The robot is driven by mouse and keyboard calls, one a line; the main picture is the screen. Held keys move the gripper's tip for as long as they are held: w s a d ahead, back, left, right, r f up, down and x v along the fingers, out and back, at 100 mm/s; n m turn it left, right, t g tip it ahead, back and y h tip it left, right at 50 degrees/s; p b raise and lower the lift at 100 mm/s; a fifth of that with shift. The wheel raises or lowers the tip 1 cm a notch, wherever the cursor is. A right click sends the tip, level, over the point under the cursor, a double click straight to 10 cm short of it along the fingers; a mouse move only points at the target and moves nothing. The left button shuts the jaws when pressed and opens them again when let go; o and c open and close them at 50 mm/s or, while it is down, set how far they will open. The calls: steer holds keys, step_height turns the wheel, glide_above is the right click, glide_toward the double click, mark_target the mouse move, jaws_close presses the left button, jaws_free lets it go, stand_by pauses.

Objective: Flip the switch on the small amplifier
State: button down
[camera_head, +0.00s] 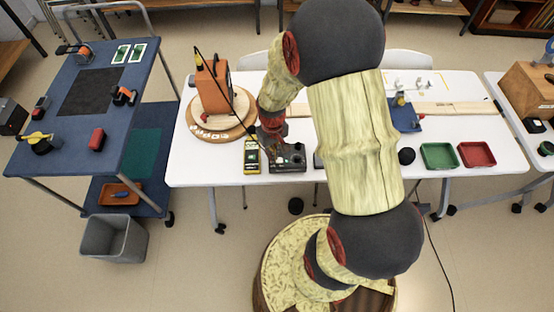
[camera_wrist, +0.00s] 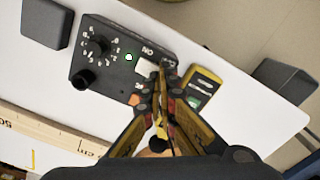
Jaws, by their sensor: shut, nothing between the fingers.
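The small amplifier (camera_head: 291,161) is a dark box on the white table, near its front edge. In the wrist view the amplifier (camera_wrist: 108,66) shows a large numbered dial (camera_wrist: 98,46), a smaller black knob (camera_wrist: 83,80) and a pale green-ringed light (camera_wrist: 128,57). Contact cannot be told.
A yellow-and-black meter (camera_head: 251,157) lies close beside the amplifier. An orange speaker (camera_head: 213,83) stands on a round wooden board behind, with a dark cable near my arm. A green tray (camera_head: 438,155) and a red tray (camera_head: 477,154) sit farther right.

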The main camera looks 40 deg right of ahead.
steer(key=shift+f, duration=0.2)
steer(key=shift+r, duration=0.1)
steer(key=shift+r+p, duration=2.75)
steer(key=shift+r, duration=0.75)
